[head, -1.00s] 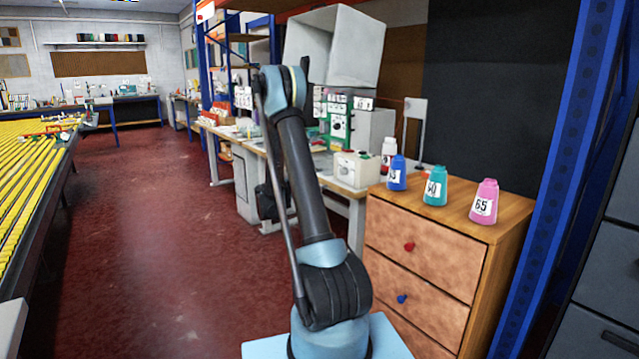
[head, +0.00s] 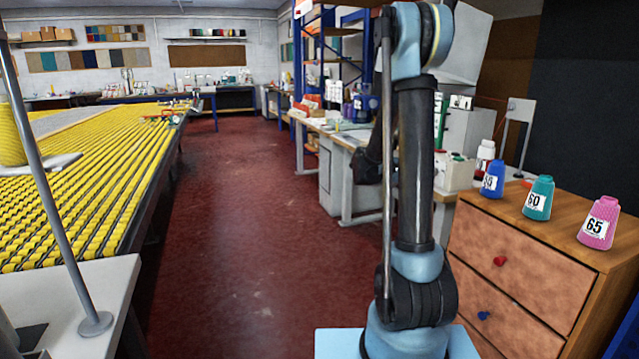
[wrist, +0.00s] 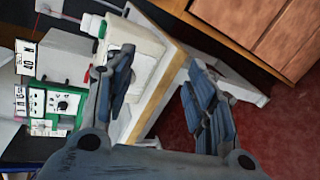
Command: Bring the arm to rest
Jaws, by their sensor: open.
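My gripper (wrist: 160,95) shows in the wrist view with its two dark fingers spread apart and nothing between them. Beyond the fingers lie a pale workbench edge and the red floor. In the head view my arm stands upright right of the middle, folded over at the top. The gripper itself is mostly hidden behind the arm there, as a dark shape (head: 368,166) left of the arm links.
A wooden drawer cabinet (head: 522,262) stands close at right, with blue (head: 493,180), teal (head: 538,198) and pink (head: 599,223) cones on top. A workbench (head: 348,140) lies behind my arm. A yellow-roller table (head: 95,190) is at left. The red floor (head: 240,240) between is clear.

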